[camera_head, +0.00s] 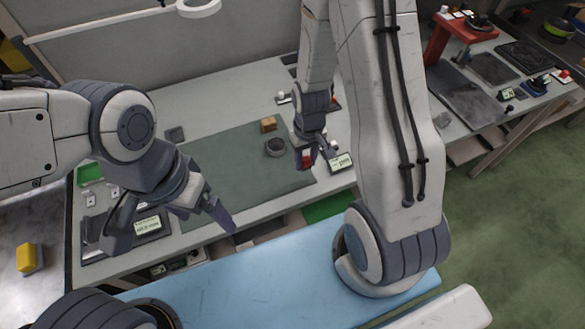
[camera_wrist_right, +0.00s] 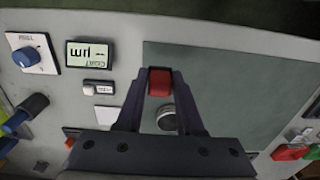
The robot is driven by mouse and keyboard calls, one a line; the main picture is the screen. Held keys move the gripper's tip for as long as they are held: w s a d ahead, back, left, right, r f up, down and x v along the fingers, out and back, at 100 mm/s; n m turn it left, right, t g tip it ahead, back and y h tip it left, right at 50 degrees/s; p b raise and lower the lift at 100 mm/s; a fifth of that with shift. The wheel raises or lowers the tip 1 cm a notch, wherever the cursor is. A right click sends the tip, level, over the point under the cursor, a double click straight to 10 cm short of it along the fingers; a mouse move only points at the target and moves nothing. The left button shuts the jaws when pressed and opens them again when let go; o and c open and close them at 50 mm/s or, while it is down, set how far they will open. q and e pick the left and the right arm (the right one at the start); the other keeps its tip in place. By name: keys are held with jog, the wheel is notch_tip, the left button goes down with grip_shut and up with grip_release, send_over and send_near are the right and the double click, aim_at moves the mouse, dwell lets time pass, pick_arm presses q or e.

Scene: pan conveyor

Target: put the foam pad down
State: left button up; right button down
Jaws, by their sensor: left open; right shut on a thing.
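A small red block (camera_wrist_right: 160,82), which I take to be the foam pad, is between the fingertips of my right gripper (camera_wrist_right: 160,88). It also shows as a red patch in the head view (camera_head: 306,159). My right gripper (camera_head: 305,160) is shut on it near the right part of the dark green mat (camera_head: 235,175). I cannot tell whether the pad touches the surface. My left gripper (camera_head: 172,238) is open and empty, over the table's front left.
A round grey tin (camera_head: 276,147) and a small tan block (camera_head: 268,124) stand on the mat, left of the right gripper. A display box (camera_head: 341,162) sits just right of it. Another display (camera_head: 148,225) lies by the left gripper. The mat's left part is clear.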

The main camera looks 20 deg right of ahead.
aim_at(293, 177)
jog(key=w+a+f, duration=0.1)
jog(key=a+f, duration=0.1)
jog(key=shift+w+a, duration=0.4)
jog(key=shift+f+p, duration=0.35)
jog(key=shift+f, duration=1.65)
jog(key=shift+f, duration=0.25)
jog(key=c, duration=0.5)
grip_release()
jog(key=shift+r, duration=0.1)
